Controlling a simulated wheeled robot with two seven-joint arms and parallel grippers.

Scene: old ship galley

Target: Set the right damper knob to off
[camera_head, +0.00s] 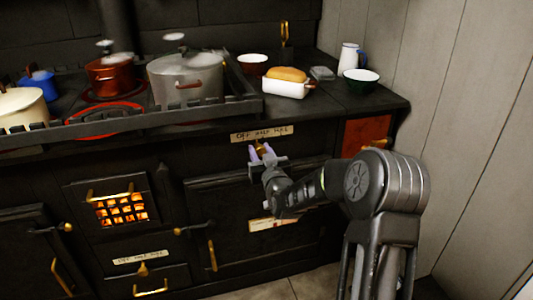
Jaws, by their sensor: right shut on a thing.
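The right damper knob (260,147) is a small brass piece on the stove front, just under a pale label strip (262,134) reading off, half, full. My right gripper (262,154) reaches in from the right and is shut on this knob. Its fingers hide much of the knob, so its exact setting is hard to tell. Another brass knob (142,269) shows at the lower left, under a similar label (140,257). My left gripper is not in view.
A glowing grate (122,209) is at the left. A plank wall bounds the right.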

